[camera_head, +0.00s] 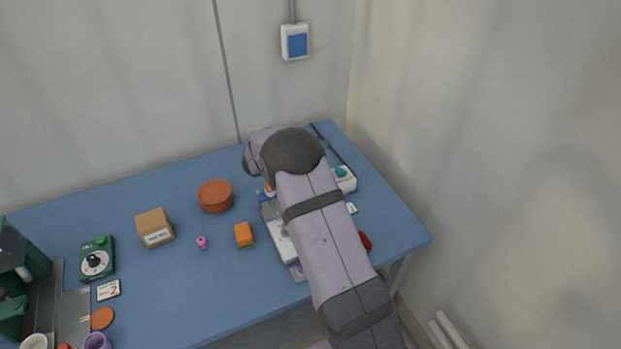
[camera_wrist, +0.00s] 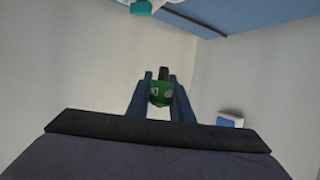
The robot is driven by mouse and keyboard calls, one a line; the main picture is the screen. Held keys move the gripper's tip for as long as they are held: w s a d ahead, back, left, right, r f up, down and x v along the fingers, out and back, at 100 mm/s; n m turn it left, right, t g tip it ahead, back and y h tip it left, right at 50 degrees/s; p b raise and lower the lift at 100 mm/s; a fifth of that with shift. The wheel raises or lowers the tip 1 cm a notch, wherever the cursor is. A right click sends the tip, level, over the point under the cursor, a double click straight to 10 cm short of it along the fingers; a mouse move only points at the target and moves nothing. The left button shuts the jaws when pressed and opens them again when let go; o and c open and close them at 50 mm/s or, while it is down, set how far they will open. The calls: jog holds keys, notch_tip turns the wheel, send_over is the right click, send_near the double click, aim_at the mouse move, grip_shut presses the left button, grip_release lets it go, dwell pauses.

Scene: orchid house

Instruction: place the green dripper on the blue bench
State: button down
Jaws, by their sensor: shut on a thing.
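The green dripper (camera_wrist: 160,93) sits between the two fingers of my gripper (camera_wrist: 161,84) in the wrist view, and the fingers are shut on it. A dark part shows just beyond it. The blue bench (camera_head: 180,290) spans the head view, and its surface also shows along the top of the wrist view (camera_wrist: 240,14). The dripper appears held clear of the bench, against the pale walls. In the head view my arm hides the fingers and the dripper.
An orange block (camera_head: 243,235), pink item (camera_head: 202,243), terracotta round pot (camera_head: 215,196) and cardboard box (camera_head: 154,228) stand on the bench. Bare bench lies at front centre and far right.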

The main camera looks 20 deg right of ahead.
jog(key=shift+f+p, duration=1.5)
jog(key=shift+f, duration=3.3)
jog(key=shift+f, duration=0.2)
jog(key=c, duration=1.6)
grip_release()
jog(key=shift+a, duration=0.1)
jog(key=shift+s+a+r+b, duration=0.15)
jog(key=shift+a+b, duration=0.15)
jog(key=b+v, duration=0.3)
jog(key=v, duration=0.2)
jog(key=shift+s+a, duration=0.25)
jog(key=shift+o, duration=0.6)
jog(key=shift+s+a+r, duration=0.2)
jog(key=shift+a+r, duration=0.1)
jog(key=shift+a, duration=0.05)
